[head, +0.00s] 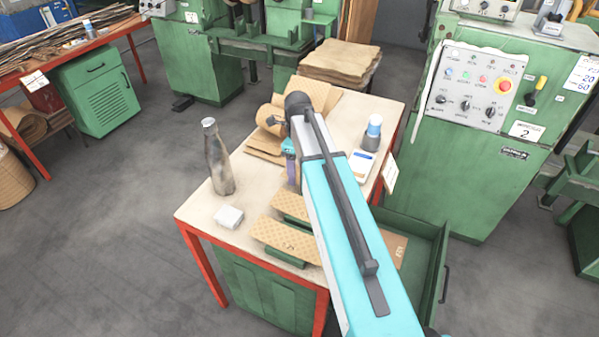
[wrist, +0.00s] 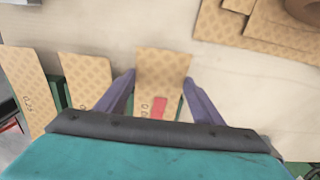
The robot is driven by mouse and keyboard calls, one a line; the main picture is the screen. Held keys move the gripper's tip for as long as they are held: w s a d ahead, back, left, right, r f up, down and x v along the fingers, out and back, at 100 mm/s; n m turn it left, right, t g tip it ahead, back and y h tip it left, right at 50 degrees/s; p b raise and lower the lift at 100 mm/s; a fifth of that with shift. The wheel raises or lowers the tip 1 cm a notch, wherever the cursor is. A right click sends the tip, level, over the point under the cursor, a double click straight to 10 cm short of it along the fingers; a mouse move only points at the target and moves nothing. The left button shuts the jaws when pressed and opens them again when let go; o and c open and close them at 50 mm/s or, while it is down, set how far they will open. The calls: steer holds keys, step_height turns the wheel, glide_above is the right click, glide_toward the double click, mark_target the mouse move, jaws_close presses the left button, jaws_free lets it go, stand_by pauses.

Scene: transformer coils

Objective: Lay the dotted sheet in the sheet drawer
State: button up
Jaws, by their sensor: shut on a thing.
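The dotted sheet (wrist: 160,66) is a tan, diamond-patterned piece with small ring marks and a red patch near its lower end. My gripper (wrist: 160,78) is shut on it, with a purple finger at each long edge. Green shows beneath the sheet, but I cannot tell whether it still touches its support. In the head view my gripper (head: 291,170) is over the table and my arm hides the held sheet. The sheet drawer (head: 433,262) is green and stands open at the table's right side. A brown sheet (head: 395,246) with dark marks shows in it, partly behind my arm.
Two similar sheets (head: 293,205) (head: 287,237) rest on green supports at the table's front. A green cabinet (head: 480,150) is to the right.

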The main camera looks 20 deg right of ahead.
steer(key=shift+r+b, duration=0.55)
steer(key=shift+r, duration=1.3)
steer(key=s, duration=0.4)
steer(key=s+b, duration=0.1)
steer(key=s, duration=0.4)
steer(key=s+d+r+b, duration=0.1)
steer(key=s, duration=0.3)
steer(key=shift+s, duration=0.35)
steer(key=shift+w+f+b, duration=0.1)
steer(key=shift+b, duration=0.9)
steer(key=shift+s+b, duration=0.2)
steer(key=shift+b, duration=0.15)
steer(key=shift+s+b, duration=0.25)
steer(key=shift+b, duration=0.6)
steer(key=s+b, duration=0.1)
steer(key=b, duration=0.2)
steer(key=shift+s+r, duration=0.15)
steer(key=shift+r, duration=0.05)
steer(key=shift+s+r, duration=0.1)
